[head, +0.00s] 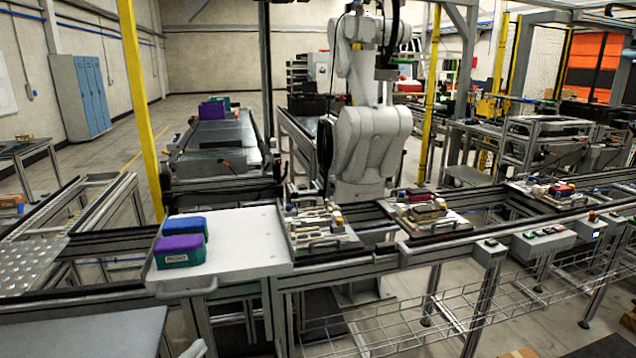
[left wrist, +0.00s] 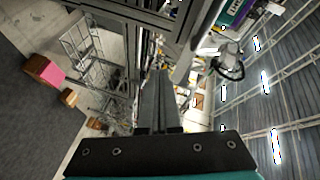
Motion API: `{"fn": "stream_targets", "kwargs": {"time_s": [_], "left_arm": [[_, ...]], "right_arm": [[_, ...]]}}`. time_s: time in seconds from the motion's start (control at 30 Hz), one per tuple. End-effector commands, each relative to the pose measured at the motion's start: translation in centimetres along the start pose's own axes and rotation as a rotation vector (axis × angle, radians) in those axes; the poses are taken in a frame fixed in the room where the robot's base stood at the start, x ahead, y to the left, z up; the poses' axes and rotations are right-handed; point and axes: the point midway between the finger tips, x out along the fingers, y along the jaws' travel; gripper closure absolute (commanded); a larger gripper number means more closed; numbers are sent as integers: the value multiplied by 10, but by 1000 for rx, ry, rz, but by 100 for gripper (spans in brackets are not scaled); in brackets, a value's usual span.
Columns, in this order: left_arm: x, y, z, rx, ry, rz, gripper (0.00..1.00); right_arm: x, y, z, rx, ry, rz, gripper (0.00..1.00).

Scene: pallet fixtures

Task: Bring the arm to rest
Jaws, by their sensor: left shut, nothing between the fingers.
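My left gripper (left wrist: 157,90) shows in the left wrist view as two dark fingers. They stand close together in front of a dark mounting plate, shut and with nothing between them. I cannot make out either gripper in the head view. The wrist view is tilted, with ceiling lights on its right side and floor on its left.
A white tray (head: 240,225) on the conveyor frame holds blue-topped and purple-topped green boxes (head: 181,250). Several pallet fixtures (head: 318,222) stand along the line to the right. A white robot arm (head: 367,130) stands behind it. A pink-sided box (left wrist: 43,70) lies on the floor.

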Motion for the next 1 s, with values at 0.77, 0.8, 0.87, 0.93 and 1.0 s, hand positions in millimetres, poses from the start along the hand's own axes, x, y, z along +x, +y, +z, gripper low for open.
{"fn": "stream_targets", "kwargs": {"time_s": [0.77,0.8,0.87,0.93,1.0], "left_arm": [[-171,145,-43,-980,-877,507,100],[-180,148,-47,-1004,-906,528,100],[-191,152,-53,-1039,-946,557,100],[-205,156,-60,-1075,-994,591,100],[-201,172,-54,-1073,-1008,601,100]], "right_arm": [[0,3,-4,-1,6,4,3],[0,3,-4,-1,6,4,3],[0,3,-4,-1,6,4,3],[0,3,-4,-1,6,4,3],[4,3,-4,-1,7,4,3]]}}
